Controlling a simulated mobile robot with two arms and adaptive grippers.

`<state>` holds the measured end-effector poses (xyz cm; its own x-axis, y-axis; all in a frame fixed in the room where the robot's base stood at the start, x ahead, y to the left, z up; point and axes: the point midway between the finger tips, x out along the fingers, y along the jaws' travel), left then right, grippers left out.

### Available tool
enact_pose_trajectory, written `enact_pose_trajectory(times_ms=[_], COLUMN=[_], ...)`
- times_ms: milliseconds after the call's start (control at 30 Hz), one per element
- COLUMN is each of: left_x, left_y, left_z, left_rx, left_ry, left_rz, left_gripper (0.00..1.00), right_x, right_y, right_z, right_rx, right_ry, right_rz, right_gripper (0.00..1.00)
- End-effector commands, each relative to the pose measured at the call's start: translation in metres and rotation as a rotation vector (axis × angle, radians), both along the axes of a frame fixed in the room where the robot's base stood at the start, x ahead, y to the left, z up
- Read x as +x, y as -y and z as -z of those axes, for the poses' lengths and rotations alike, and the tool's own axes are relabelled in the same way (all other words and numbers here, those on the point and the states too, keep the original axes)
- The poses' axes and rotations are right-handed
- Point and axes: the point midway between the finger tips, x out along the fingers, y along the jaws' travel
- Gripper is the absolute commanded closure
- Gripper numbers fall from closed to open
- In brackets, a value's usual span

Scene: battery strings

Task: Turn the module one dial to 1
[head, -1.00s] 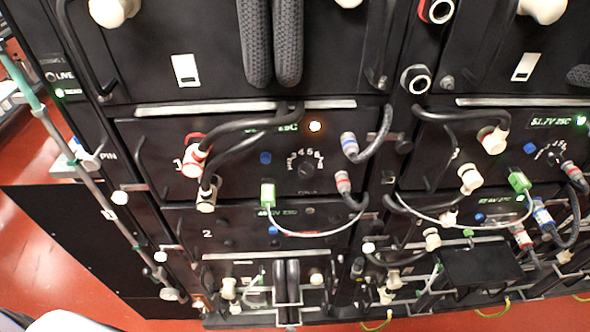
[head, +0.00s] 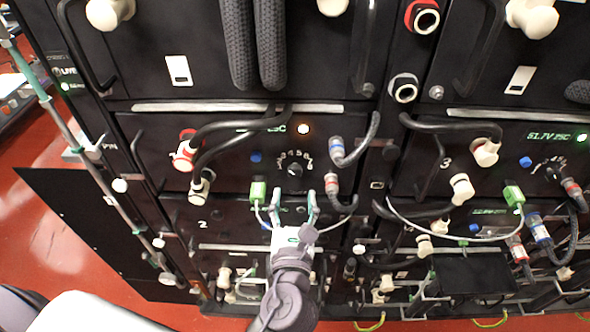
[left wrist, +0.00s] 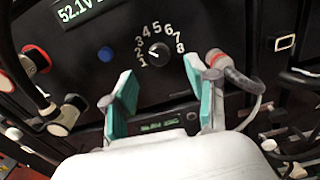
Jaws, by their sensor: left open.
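The module one dial (head: 295,169) is a small black knob on the black front panel, with white numbers in an arc around it. In the left wrist view the dial (left wrist: 159,50) shows the numbers 1 to 8. Its short white mark points to the lower left, towards the low numbers; the exact number is hard to tell. My left gripper (head: 285,200) is open and empty, just below the dial in the head view. In the left wrist view its teal-padded fingers (left wrist: 160,88) are spread below the dial, apart from it. My right gripper is not in view.
A blue button (left wrist: 105,54) sits left of the dial. A grey-red cable plug (left wrist: 228,70) is close by the right finger. A green connector (head: 257,192) is beside the gripper. Black cables (head: 235,125) loop over the panel's left part.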

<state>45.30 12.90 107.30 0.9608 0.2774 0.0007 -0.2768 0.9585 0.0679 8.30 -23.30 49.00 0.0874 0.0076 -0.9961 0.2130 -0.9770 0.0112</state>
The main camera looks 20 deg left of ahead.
Motion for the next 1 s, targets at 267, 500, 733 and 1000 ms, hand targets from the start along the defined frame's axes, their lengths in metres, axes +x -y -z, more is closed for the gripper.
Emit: enact_pose_trajectory(times_ms=[267, 500, 733, 1000], left_x=[0.049, 0.064, 0.065, 0.065], left_y=[-0.014, -0.019, -0.019, -0.019], left_z=[-0.002, 0.000, 0.001, 0.001], left_rx=[0.000, -0.002, -0.002, -0.002], left_ry=[0.001, 0.000, 0.000, 0.000], left_rz=[0.000, 0.001, 0.001, 0.001], left_gripper=[0.42, 0.42, 0.42, 0.82], right_x=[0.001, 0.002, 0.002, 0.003], right_y=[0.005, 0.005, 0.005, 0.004], right_z=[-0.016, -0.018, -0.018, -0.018], right_rx=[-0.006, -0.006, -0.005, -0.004], right_ry=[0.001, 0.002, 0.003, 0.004], right_rz=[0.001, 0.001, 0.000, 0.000], right_gripper=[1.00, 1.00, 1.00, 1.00])
